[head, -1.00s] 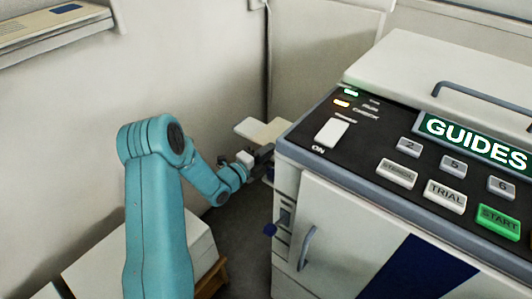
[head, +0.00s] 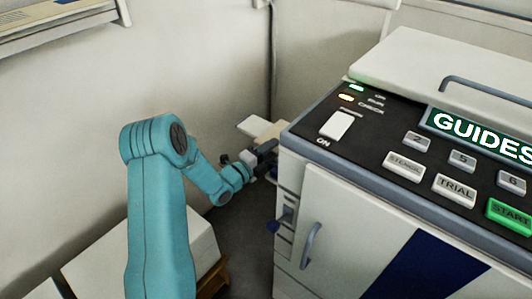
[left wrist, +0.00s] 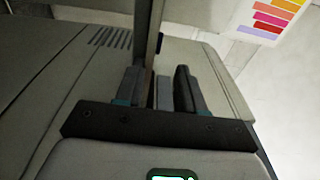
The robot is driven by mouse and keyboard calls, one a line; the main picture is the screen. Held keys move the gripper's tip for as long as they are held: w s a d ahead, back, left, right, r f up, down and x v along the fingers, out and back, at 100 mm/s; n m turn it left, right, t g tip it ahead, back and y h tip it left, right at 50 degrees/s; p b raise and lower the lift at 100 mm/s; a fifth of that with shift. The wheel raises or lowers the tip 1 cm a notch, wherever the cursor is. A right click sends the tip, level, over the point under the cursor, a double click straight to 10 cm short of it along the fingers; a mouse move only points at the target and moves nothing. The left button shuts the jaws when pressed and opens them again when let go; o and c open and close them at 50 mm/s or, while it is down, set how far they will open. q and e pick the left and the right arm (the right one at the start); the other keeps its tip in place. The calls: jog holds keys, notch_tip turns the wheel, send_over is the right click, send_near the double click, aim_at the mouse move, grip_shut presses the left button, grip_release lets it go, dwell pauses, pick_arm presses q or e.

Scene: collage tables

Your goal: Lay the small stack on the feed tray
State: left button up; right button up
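A pale flat piece (head: 258,128) juts out from the left side of the machine, just beyond my left gripper (head: 266,150). A whiter and a creamier part show on it, but I cannot tell which is the small stack and which the feed tray. In the left wrist view my left gripper's two dark fingers (left wrist: 160,88) stand apart, with a narrow strip (left wrist: 148,45) running between them, close to the left finger. I cannot tell whether they grip it. My right gripper is not in view.
The large machine (head: 360,190) with its button panel stands close on the right of my left gripper. A block of pale paper (head: 150,260) on a wooden support lies low at the left. A shelf (head: 55,35) hangs at upper left. A colour chart (left wrist: 268,18) shows in the left wrist view.

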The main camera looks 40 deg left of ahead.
pick_arm(q)
jog(key=s, duration=1.6)
jog(key=shift+s+f+p, duration=0.15)
jog(key=shift+f+p, duration=0.1)
jog(key=shift+p, duration=0.05)
jog(key=shift+s, duration=0.1)
